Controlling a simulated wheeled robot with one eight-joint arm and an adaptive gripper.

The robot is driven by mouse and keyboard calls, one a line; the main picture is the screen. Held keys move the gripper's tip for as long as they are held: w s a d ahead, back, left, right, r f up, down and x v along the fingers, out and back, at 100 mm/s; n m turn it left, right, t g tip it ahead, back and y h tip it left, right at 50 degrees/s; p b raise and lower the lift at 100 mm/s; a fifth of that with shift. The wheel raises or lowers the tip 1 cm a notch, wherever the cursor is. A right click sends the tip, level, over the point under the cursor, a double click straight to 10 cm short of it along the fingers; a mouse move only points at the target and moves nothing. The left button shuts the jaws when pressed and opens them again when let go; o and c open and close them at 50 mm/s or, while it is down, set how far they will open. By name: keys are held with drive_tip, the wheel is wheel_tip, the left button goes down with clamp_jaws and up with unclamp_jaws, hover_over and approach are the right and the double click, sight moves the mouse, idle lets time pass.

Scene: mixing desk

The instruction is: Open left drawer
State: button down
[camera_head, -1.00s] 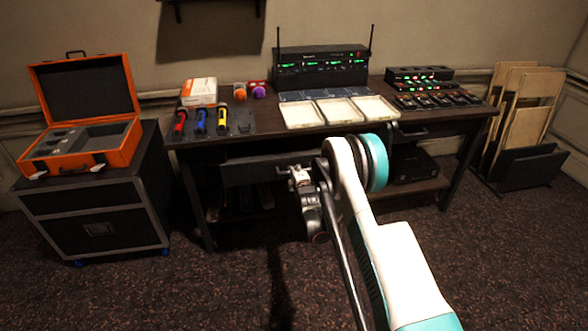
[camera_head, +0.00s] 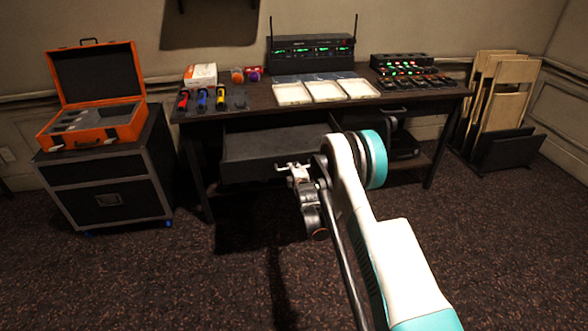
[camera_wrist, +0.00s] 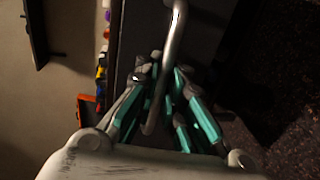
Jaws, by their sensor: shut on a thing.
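The left drawer (camera_head: 252,171) is dark grey and stands pulled out from under the desk, with part of its inside showing from above. My gripper (camera_head: 293,169) is at the drawer's front, toward its right part. In the wrist view my gripper (camera_wrist: 160,80) is shut on the silver bar handle (camera_wrist: 175,38), with the teal-lined fingers around it. My arm hides the drawer's right end in the head view.
The desk (camera_head: 262,110) carries white trays (camera_head: 327,91), a receiver rack (camera_head: 312,52) and flashlights (camera_head: 202,98). A black case cabinet (camera_head: 107,185) with an orange case (camera_head: 95,132) stands left. The carpet in front is open.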

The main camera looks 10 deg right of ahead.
drive_tip(key=c, duration=1.7)
unclamp_jaws()
drive_tip(key=shift+s, duration=0.1)
drive_tip(key=v, duration=0.7)
drive_tip(key=shift+s+r, duration=0.1)
drive_tip(key=shift+s, duration=0.05)
